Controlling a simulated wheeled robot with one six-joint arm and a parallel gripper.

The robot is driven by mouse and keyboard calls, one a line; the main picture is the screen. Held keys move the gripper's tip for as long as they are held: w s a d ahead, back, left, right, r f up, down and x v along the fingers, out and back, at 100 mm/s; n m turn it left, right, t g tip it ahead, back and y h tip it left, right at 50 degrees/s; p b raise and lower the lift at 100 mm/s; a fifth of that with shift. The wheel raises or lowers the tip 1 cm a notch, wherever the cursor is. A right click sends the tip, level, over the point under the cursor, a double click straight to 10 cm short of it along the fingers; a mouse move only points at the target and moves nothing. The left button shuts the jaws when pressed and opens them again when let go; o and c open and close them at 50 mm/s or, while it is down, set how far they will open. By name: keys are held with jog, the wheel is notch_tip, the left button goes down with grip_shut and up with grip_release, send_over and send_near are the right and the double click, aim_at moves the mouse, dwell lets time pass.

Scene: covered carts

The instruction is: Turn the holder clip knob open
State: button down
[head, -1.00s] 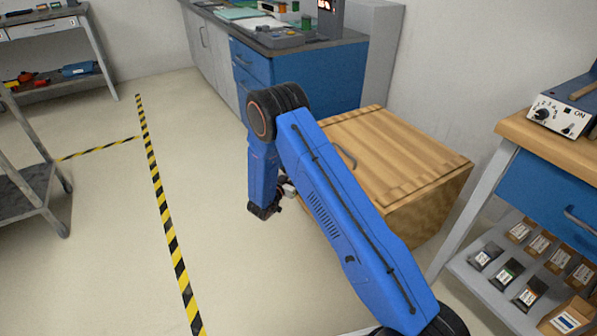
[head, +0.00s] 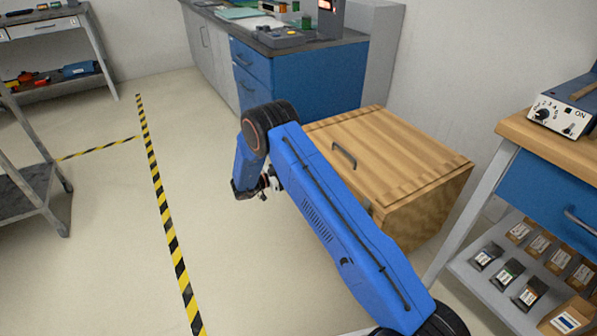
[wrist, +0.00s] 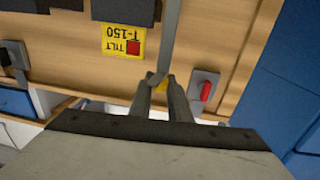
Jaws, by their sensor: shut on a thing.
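In the wrist view my gripper (wrist: 164,82) is in front of a wooden panel (wrist: 75,75). I cannot tell whether this piece is the clip knob. A red knob (wrist: 207,91) on a grey plate stands just right of the fingers, apart from them. In the head view my gripper (head: 263,187) is small and partly hidden, left of the wooden crate (head: 392,155); my arm covers much of the crate's near side.
A yellow label reading TILT T-150 (wrist: 121,40) is on the panel. The crate's lid is down and has a dark handle (head: 343,154). A blue cabinet (head: 318,80) stands behind the crate, a workbench (head: 545,140) to the right.

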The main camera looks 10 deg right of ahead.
dwell(0.3)
jog(key=c, duration=1.7)
grip_release()
jog(key=shift+o, duration=0.2)
jog(key=v, duration=1.7)
jog(key=shift+a, duration=0.2)
jog(key=shift+r, duration=0.1)
